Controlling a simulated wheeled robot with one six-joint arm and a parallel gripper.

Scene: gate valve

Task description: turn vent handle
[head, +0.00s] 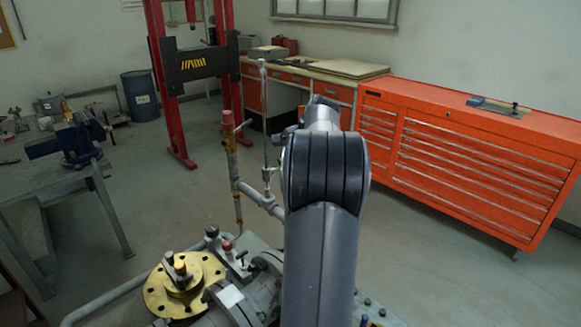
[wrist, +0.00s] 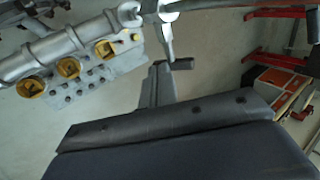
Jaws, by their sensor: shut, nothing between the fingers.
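No part is marked as the vent handle, so I cannot tell for sure which it is. In the head view, a thin upright grey pipe (head: 265,120) carries a small grey fitting (head: 267,174) low down, left of my arm. A small red knob (head: 227,246) and a dark ball-ended lever (head: 212,232) stand on the grey machine below. My gripper is hidden behind my arm there. In the wrist view, my gripper (wrist: 168,68) is shut and empty, its dark tip close below a grey metal fitting (wrist: 166,25). Contact between them cannot be told.
A brass flange (head: 185,284) lies at lower left of the machine. An orange drawer cabinet (head: 470,150) stands right, and a red press frame (head: 190,70) stands behind. A workbench with a vise (head: 75,140) is at left. Grey floor (head: 400,240) is clear right of my arm.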

